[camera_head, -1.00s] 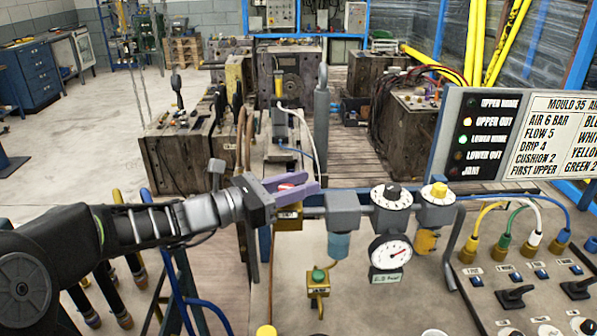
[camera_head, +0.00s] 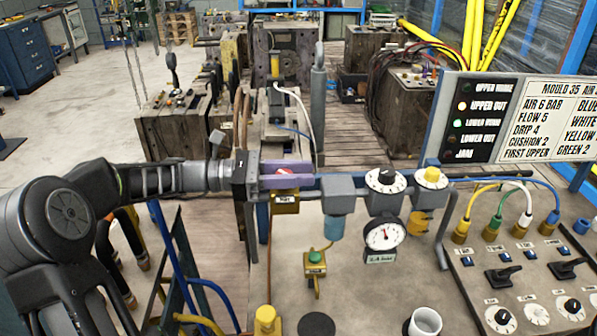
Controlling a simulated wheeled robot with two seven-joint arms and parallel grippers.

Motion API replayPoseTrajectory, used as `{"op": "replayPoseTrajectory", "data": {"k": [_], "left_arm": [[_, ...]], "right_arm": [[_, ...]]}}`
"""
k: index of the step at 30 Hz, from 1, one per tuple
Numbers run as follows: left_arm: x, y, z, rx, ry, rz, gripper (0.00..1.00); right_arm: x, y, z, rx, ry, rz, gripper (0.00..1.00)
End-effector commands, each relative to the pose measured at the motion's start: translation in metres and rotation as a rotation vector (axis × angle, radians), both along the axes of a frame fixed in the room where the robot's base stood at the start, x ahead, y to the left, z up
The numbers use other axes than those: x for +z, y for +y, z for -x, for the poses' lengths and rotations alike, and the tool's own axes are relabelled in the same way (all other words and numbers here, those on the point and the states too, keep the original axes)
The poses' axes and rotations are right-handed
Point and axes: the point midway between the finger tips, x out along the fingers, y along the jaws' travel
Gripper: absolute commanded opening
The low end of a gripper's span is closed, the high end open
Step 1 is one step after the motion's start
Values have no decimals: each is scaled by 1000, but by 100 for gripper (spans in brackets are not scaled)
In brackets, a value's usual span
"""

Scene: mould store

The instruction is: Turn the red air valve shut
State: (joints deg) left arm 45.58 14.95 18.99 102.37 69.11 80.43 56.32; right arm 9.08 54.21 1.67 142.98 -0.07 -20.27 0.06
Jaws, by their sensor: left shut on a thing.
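The red air valve (camera_head: 284,171) sits on top of a brass body (camera_head: 285,201) at the left end of the row of air fittings. My left gripper (camera_head: 296,176), with purple fingers, comes in level from the left and is shut on the red handle. The fingers hide most of the handle; a little red shows between them. A round white gauge (camera_head: 383,235) hangs to the right; its small readout is too blurred to read. My right gripper is not in view.
Grey fittings with a black dial (camera_head: 386,179) and a yellow knob (camera_head: 432,175) stand right of the valve. A yellow block with a green button (camera_head: 315,258) lies below. A lamp panel (camera_head: 481,118) stands behind at right. Blue hoses (camera_head: 168,250) hang under my left arm.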

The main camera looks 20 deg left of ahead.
Motion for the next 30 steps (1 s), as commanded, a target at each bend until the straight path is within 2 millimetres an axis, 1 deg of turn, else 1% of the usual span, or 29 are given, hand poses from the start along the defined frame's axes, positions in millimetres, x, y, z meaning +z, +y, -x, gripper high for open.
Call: {"op": "replayPoseTrajectory", "data": {"k": [4, 5, 12, 13, 20, 23, 26, 29, 30], "left_arm": [[-1, -1, 0, -1, 1, 0, 0], [-1, -1, 0, -1, 1, 0, 32], [0, 0, 0, 0, 1, 0, 51], [0, 0, 0, 0, 0, 0, 53], [0, 0, 0, 1, 0, 0, 53], [4, 0, 0, 1, -1, 0, 53], [13, 0, 0, 1, -3, -3, 53], [27, 0, 0, 2, -4, -3, 53], [35, 0, 0, 3, -4, -3, 53]], "right_arm": [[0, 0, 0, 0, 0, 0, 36], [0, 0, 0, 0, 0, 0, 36], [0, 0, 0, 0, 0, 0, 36], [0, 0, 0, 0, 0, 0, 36], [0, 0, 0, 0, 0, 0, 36], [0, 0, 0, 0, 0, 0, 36], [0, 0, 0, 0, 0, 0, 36], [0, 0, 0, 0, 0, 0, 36], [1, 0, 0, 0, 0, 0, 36]]}}
